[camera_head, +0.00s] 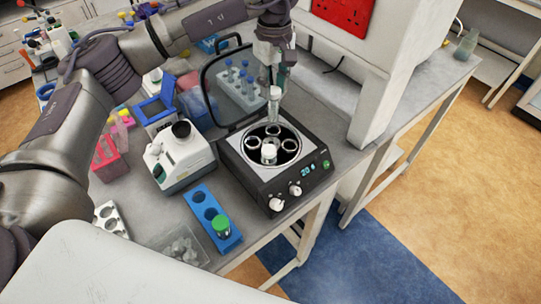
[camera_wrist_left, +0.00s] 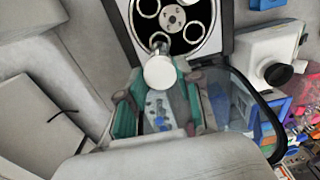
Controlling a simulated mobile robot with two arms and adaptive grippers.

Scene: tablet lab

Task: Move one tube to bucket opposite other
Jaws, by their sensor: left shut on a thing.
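My left gripper (camera_head: 275,84) is above the back of the open centrifuge (camera_head: 262,179) in the head view. It is shut on a clear tube with a white cap (camera_head: 274,105), held roughly upright over the back rotor bucket. I cannot tell whether its lower end is inside that bucket. A second white-capped tube (camera_head: 268,153) stands in the front bucket of the rotor. In the left wrist view the held tube's white cap (camera_wrist_left: 160,72) is between the teal fingers of my left gripper (camera_wrist_left: 158,88), beside the rotor (camera_wrist_left: 172,18). My right gripper is not in view.
The centrifuge lid (camera_head: 222,82) stands open behind the rotor. A blue rack (camera_head: 203,205) with a green-capped tube (camera_head: 221,226) is front left. A white device (camera_head: 180,158) stands left of the centrifuge. A rack of blue-capped tubes (camera_head: 241,93) is behind the lid.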

